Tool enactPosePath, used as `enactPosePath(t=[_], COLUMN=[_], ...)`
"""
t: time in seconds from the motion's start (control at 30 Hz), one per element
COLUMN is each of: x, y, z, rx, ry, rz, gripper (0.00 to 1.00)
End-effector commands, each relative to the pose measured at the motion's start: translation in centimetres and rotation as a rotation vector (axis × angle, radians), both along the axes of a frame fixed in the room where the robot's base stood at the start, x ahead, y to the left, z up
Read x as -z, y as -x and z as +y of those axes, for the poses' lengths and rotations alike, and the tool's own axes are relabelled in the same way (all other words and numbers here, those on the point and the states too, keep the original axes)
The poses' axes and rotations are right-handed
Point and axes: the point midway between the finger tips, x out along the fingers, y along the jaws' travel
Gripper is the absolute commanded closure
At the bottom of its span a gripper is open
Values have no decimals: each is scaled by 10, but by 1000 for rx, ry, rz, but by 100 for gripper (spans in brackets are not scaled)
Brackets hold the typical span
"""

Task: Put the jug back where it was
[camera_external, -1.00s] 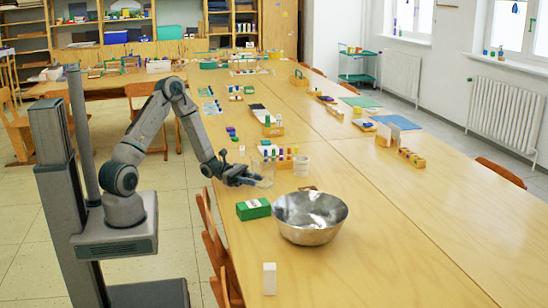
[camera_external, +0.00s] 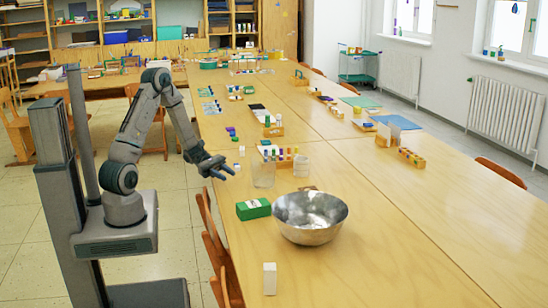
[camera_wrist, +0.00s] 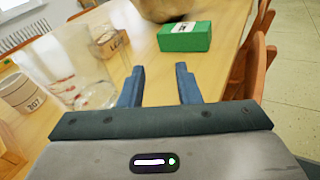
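The clear jug (camera_external: 263,174) stands upright on the table near its left edge, beside the wooden rack of coloured bottles. In the wrist view the transparent jug (camera_wrist: 78,72) fills the upper left, to the left of my fingers and apart from them. My gripper (camera_external: 226,173) is to the left of the jug, around the table's edge. Its two blue fingers are spread with nothing between them, as the wrist view also shows (camera_wrist: 160,85).
A green box (camera_external: 253,209) and a large metal bowl (camera_external: 310,217) stand nearer the camera. A white block (camera_external: 269,278) stands at the front. Chairs (camera_external: 215,245) line the left edge.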

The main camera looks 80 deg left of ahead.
Motion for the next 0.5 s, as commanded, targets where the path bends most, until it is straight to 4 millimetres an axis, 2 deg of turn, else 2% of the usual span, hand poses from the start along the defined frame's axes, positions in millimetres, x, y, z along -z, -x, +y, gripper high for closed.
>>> enactPosePath(t=[0.03,0.1,0.2,0.33,0.5], x=[-8,-14,-20,-26,-38], y=[8,23,48,81,117], z=[-22,-46,-74,-95,-103], rx=[99,241,436,676,961], ry=[-82,-206,-385,-620,-931], rz=[-14,-35,-75,-151,-289], gripper=[70,70,70,70,70])
